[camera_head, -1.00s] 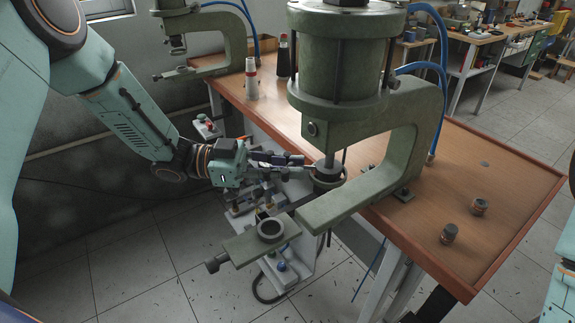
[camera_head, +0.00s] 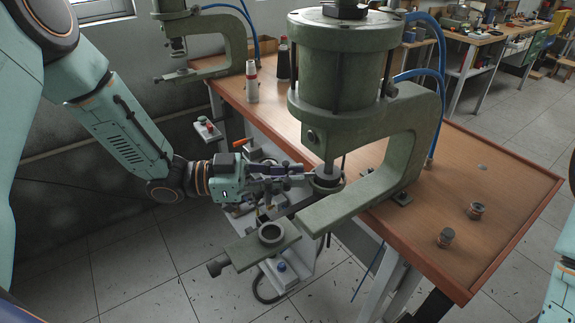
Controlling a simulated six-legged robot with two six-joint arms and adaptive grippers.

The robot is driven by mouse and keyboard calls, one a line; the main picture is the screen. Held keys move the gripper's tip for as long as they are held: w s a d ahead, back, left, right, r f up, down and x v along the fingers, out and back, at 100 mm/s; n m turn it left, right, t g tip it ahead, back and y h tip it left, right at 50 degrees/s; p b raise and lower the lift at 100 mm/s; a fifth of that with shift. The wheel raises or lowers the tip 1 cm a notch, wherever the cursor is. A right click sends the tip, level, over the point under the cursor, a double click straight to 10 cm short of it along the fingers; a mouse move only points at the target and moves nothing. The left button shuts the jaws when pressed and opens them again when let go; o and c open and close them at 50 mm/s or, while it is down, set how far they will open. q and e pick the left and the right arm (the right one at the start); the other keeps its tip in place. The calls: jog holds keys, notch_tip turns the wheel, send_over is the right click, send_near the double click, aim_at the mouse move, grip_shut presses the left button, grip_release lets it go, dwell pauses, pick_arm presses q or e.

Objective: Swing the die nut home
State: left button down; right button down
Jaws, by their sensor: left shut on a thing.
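The die nut appears to be the dark round collar (camera_head: 327,184) under the ram of the near green press (camera_head: 345,75). My left gripper (camera_head: 305,180) reaches in from the left and its fingers are shut at the collar's left side, apparently on its short handle. The fingers hide most of the gripped part. A flat green arm (camera_head: 247,250) with a round socket (camera_head: 271,233) sticks out to the front left, below my gripper. My right gripper is out of view.
A second press (camera_head: 215,45), a white bottle (camera_head: 252,80) and a dark bottle (camera_head: 284,60) are at the back. A lever with an orange tip (camera_head: 239,142) stands behind my left wrist.

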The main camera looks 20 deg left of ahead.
pick_arm(q)
jog(key=shift+s+d+n+t+y, duration=0.2)
jog(key=shift+s+n+t+y, duration=0.25)
jog(key=shift+n+t, duration=0.4)
jog(key=shift+s+d+n+t+y, duration=0.2)
jog(key=shift+s+n+t+y, duration=0.25)
jog(key=shift+t, duration=0.6)
jog(key=shift+w, duration=0.1)
jog(key=c, duration=1.3)
grip_release()
jog(key=shift+a, duration=0.1)
jog(key=shift+v, duration=3.7)
jog(key=shift+c, duration=0.3)
